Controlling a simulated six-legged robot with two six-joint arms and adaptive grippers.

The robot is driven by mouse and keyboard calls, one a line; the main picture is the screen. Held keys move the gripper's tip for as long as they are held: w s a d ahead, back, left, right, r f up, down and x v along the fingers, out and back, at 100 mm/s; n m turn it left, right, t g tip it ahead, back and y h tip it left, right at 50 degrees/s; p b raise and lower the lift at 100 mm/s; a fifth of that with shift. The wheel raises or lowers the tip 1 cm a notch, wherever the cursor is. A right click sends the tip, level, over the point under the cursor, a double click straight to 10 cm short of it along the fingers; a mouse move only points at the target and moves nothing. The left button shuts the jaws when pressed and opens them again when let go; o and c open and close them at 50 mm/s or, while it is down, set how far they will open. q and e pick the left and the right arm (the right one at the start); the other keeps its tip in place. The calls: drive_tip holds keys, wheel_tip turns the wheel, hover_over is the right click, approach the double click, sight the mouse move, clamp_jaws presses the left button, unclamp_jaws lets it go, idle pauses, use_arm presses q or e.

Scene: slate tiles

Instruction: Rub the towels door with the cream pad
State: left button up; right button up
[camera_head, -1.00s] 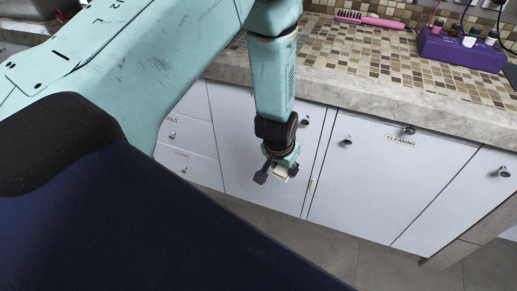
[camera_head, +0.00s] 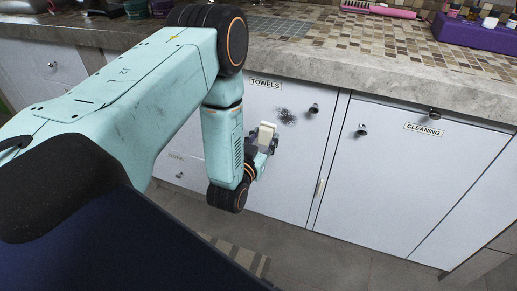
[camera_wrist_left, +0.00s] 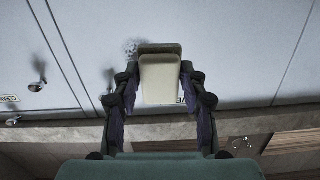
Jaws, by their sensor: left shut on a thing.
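The cream pad (camera_head: 266,130) is held in my left gripper (camera_head: 265,146), pointing up in front of the towels door (camera_head: 292,165). In the left wrist view the pad (camera_wrist_left: 160,85) sits between the two fingers of the shut gripper (camera_wrist_left: 160,72). The towels door is light grey, with a TOWELS label (camera_head: 265,84) at its top and a round knob (camera_head: 313,109). A dark scribbled smudge (camera_head: 286,117) is on the door, just right of the pad. It also shows beside the pad in the left wrist view (camera_wrist_left: 131,46). I cannot tell whether pad and door touch. My right gripper is out of view.
The cleaning door (camera_head: 410,170) with its own knob is to the right. A stone-edged counter (camera_head: 370,85) runs above the doors. A pink brush (camera_head: 378,10) and a purple box (camera_head: 475,33) with small bottles stand on it. The grey tiled floor (camera_head: 310,260) is clear.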

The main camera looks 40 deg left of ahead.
sight(272, 115)
use_arm(q)
drive_tip(key=shift+s+a+t+y+b, duration=0.3)
drive_tip(key=shift+s+a+b, duration=0.05)
drive_tip(key=shift+a, duration=0.3)
drive_tip(key=shift+w+r, duration=0.15)
drive_tip(key=shift+r, duration=0.1)
drive_tip(key=shift+b+x, duration=1.1)
drive_tip(key=shift+x, duration=1.15)
drive_tip(key=shift+w+a, duration=0.1)
drive_tip(key=shift+w, duration=0.4)
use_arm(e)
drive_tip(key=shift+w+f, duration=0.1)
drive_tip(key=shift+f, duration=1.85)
use_arm(q)
drive_tip(key=shift+b+x, duration=0.4)
drive_tip(key=shift+x, duration=0.6)
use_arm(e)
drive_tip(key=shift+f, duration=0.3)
